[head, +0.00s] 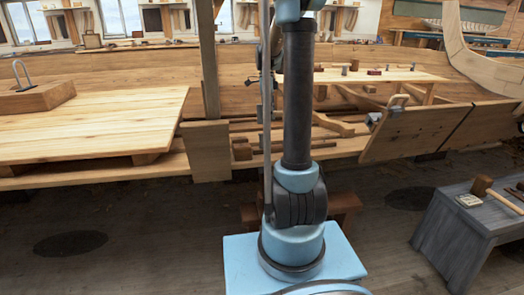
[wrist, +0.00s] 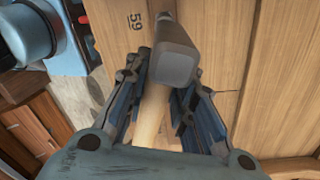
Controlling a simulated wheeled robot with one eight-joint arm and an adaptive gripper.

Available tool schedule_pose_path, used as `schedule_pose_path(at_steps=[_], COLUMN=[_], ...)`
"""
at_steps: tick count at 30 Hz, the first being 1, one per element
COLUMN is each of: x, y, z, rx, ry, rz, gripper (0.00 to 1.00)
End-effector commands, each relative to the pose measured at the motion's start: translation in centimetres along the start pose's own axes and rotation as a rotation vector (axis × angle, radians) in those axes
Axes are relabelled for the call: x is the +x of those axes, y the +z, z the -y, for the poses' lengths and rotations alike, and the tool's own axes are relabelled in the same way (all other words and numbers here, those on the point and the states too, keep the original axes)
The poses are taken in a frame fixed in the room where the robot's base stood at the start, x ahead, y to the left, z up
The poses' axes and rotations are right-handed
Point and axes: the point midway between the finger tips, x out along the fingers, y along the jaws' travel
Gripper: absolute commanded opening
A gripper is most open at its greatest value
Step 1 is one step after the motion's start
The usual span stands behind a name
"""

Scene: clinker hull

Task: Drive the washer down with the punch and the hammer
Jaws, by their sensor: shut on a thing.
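In the wrist view my gripper (wrist: 162,95) is shut on the wooden handle of a hammer (wrist: 173,58). The hammer's blunt grey head points up the picture, beyond the fingertips, over wooden planking. The handle runs back between the fingers toward the palm. In the head view my own arm stands in the middle, and I cannot make out the gripper or the held hammer there. I cannot pick out the washer or the punch for certain in either view.
A grey bench (head: 452,228) at the right carries a wooden mallet (head: 482,186) and a small pale pad (head: 468,200). A wide plank platform (head: 90,125) at the left bears a wooden block (head: 38,98) with a metal U-shaped piece (head: 22,72).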

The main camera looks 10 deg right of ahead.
Motion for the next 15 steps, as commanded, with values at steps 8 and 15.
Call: schedule_pose_path(at_steps=[8,15], x=[-6.1,-6.1], y=[0.0,0.0], z=[-0.1,-0.1], rx=[0.000,0.000], ry=[0.001,0.001], rz=[0.000,0.000], gripper=[0.00,0.00])
